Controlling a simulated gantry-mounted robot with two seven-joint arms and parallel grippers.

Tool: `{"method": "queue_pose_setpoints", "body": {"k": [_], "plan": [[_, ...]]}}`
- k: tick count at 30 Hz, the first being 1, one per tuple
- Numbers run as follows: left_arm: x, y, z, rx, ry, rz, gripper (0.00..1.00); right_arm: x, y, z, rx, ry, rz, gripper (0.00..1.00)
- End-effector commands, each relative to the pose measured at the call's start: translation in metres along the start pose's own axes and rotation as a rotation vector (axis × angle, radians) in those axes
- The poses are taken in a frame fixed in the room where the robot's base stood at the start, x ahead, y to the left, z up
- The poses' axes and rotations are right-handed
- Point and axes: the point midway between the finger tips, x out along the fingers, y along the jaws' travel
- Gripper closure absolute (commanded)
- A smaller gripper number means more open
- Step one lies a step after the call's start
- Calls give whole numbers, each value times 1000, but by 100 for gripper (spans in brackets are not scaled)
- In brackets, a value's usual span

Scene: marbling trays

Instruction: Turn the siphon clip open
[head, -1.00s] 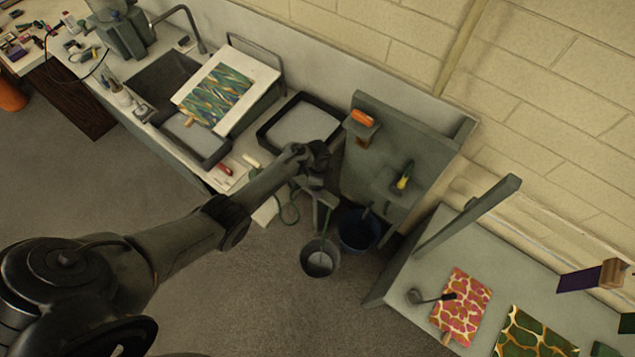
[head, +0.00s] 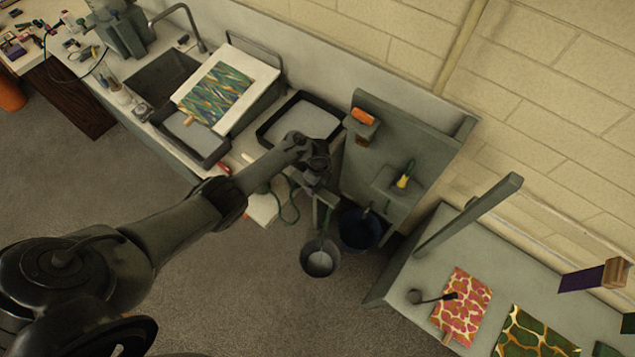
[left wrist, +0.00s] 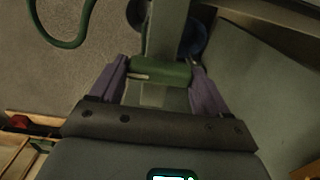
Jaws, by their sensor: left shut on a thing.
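The siphon clip (left wrist: 165,74) shows in the left wrist view as a green bar across a grey upright piece. My left gripper (left wrist: 158,70) has its purple fingers on either side of the bar, shut on it. In the head view my left gripper (head: 316,177) is beside the grey stand, above the buckets, and hides the clip. I cannot tell how far the clip is turned. A green hose (head: 290,208) loops down near the gripper, and it also shows in the left wrist view (left wrist: 66,44). My right gripper is not in view.
A grey bucket (head: 320,258) and a dark blue bucket (head: 357,232) stand on the floor below. A grey panel (head: 420,140) with shelves stands just right of the gripper. A black-rimmed tray (head: 268,133) lies behind it. Open floor (head: 240,290) is in front.

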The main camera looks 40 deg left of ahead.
Motion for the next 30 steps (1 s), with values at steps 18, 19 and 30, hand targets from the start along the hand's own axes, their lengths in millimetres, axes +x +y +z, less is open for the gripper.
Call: {"method": "queue_pose_setpoints", "body": {"k": [18,19,30], "plan": [[0,0,-1,7,0,0,0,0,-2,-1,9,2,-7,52],[0,0,0,6,0,0,0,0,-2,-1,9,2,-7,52],[-22,-1,0,5,1,-2,0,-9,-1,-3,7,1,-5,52]]}}
